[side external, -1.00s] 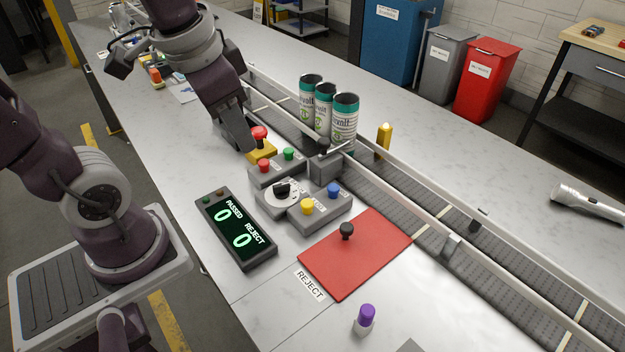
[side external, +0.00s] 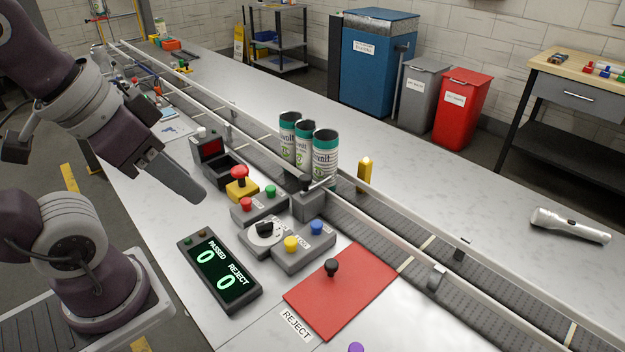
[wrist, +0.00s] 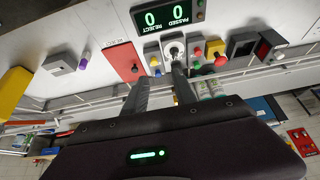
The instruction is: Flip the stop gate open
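The stop gate (side external: 309,205) is a grey block with a black knob on top, at the near rail of the conveyor in the side external view. It stands just in front of three white cans with teal rims (side external: 324,158). Whether its bar lies across the belt is hard to tell. My gripper (side external: 190,192) is in the air left of the gate, above the table's near side and clear of everything. The wrist view shows its two fingers (wrist: 162,75) apart with nothing held between them. I cannot make out the gate in the wrist view.
A red emergency button on a yellow base (side external: 240,184), a red and green button box (side external: 259,206), a dial (side external: 264,232) and a yellow and blue button box (side external: 303,246) crowd the near side. A counter display (side external: 219,270) and red reject mat (side external: 345,290) lie nearer.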

